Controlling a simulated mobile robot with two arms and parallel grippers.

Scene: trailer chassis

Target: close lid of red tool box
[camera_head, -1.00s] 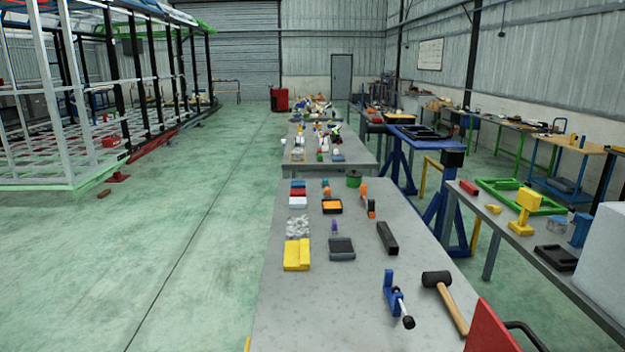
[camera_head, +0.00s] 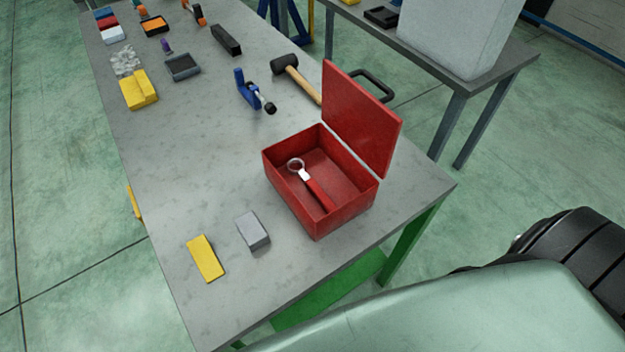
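The red tool box (camera_head: 345,215) stands open near the front right corner of the grey table. Its red lid (camera_head: 361,118) is upright, tilted back on the far right side, with a dark handle (camera_head: 372,84) behind it. A wrench with a red handle (camera_head: 312,184) lies inside the box. Neither of my grippers is in view. A pale, rounded part of my own body and a dark jointed part fill the lower right of the view.
On the grey table (camera_head: 200,130), a yellow block (camera_head: 205,258) and a grey block (camera_head: 253,231) lie left of the box. A hammer (camera_head: 297,79) and a blue clamp (camera_head: 248,91) lie behind it. Another table with a large pale block (camera_head: 458,35) stands at the upper right.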

